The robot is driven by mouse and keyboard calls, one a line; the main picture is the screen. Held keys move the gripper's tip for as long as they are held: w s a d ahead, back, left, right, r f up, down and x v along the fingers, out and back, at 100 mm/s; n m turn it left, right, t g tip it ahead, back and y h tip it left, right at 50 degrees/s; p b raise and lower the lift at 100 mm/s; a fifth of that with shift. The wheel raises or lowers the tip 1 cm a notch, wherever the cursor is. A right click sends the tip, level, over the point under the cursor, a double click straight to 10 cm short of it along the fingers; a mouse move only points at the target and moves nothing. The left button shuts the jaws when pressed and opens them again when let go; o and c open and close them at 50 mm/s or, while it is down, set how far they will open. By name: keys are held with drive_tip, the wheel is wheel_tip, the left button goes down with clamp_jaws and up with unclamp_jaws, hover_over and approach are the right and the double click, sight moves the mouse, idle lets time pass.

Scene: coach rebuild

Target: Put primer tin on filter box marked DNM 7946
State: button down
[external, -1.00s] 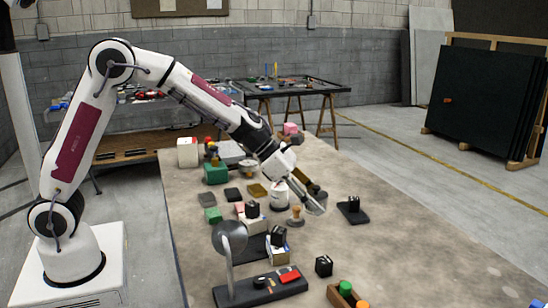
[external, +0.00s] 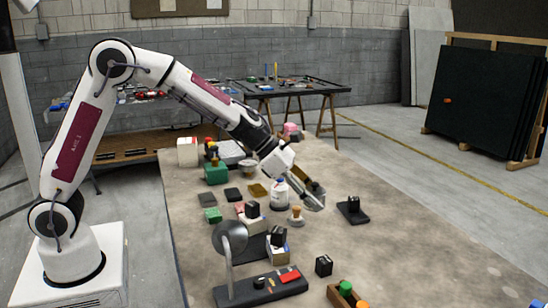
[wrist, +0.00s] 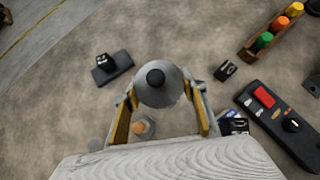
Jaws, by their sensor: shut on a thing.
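My gripper (wrist: 162,112) is shut on a grey, round-shouldered tin with a black cap (wrist: 157,86), which I take to be the primer tin. The tin sits between the two yellow-lined fingers. In the external view my gripper (external: 313,201) is over the far middle of the table, and the held tin is hard to make out there. Pale boxes with black blocks on top stand nearer the camera, one at the middle (external: 279,254) and one beyond it (external: 254,226). Their markings are too small to read, so I cannot tell which is DNM 7946.
A white bottle with a blue cap (external: 280,197) and a tan-topped stamp (external: 296,215) stand close to my gripper.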

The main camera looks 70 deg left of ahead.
drive_tip(key=s+a+r+n+t+y, duration=0.1)
drive_tip(key=a+r+n+y, duration=0.15)
drive_tip(key=a, duration=1.55)
drive_tip(key=s+a+r+n+t+y, duration=0.1)
drive_tip(key=s+a+r+n+y, duration=0.2)
drive_tip(key=a, duration=1.6)
drive_tip(key=s+a+r+n+g+y, duration=0.1)
drive_tip(key=s+a+r+n+y, duration=0.1)
drive_tip(key=s+a, duration=0.8)
drive_tip(key=s+a+r+n+g+y, duration=0.1)
drive_tip(key=s+a+n, duration=0.4)
drive_tip(key=s+a, duration=0.5)
drive_tip(key=a+r+y, duration=0.1)
drive_tip(key=a+r, duration=0.1)
drive_tip(key=a, duration=0.6)
drive_tip(key=shift+s+a+r+n, duration=0.2)
drive_tip(key=shift+a+r+n, duration=0.1)
drive_tip(key=shift+r+n, duration=0.1)
drive_tip(key=shift+f, duration=0.1)
hover_over(193, 138)
drive_tip(key=s+d, duration=0.2)
drive_tip(key=s, duration=0.1)
drive_tip(key=shift+f, duration=3.05)
drive_tip(key=shift+f, duration=0.1)
drive_tip(key=shift+f, duration=1.85)
